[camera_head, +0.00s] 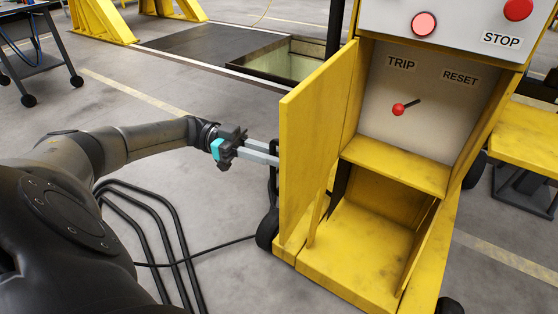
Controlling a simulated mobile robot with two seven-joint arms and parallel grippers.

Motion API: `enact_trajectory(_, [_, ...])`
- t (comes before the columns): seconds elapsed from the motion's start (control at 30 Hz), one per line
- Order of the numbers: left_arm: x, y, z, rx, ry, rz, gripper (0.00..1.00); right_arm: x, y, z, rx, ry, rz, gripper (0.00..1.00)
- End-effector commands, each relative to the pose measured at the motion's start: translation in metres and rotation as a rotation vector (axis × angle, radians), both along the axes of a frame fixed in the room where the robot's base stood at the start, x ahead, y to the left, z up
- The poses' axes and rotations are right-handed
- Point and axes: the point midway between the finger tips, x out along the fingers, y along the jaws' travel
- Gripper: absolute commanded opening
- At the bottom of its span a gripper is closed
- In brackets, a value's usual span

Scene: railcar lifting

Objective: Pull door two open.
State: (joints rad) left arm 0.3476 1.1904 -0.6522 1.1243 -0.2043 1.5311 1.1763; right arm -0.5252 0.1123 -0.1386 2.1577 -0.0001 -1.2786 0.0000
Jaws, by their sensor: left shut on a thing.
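The yellow cabinet's left-hand door (318,130) stands swung open, with its inner face toward me. No number shows on it. My left gripper (264,152) reaches in from the left, its grey fingers passing behind the door's free edge. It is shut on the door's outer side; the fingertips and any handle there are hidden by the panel. My right gripper is not in view.
A control panel (455,22) with red buttons and a STOP label tops the cabinet. Black cables (165,215) run over the floor beside my arm. A floor pit (290,62) lies behind the door, and a dark cart (35,55) stands far left. Clear floor (225,210) lies left of the cabinet.

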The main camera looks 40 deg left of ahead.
Motion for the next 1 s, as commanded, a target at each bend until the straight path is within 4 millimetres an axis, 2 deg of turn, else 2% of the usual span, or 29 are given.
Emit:
enact_trajectory(0.4, [-0.0004, 0.0019, -0.0009, 0.004, 0.002, 0.0, 0.0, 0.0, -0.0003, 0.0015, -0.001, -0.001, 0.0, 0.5])
enact_trajectory(0.43, [-0.0005, 0.0017, -0.0009, 0.004, 0.002, 0.0, 0.18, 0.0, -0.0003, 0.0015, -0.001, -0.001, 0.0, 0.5])
enact_trajectory(0.7, [-0.0002, 0.0017, -0.0005, 0.002, 0.001, 0.0, 0.47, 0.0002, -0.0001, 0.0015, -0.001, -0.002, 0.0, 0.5])
enact_trajectory(1.0, [-0.0001, 0.0011, 0.0001, 0.001, 0.0, 0.0, 0.47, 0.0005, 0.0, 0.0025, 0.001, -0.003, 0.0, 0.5])
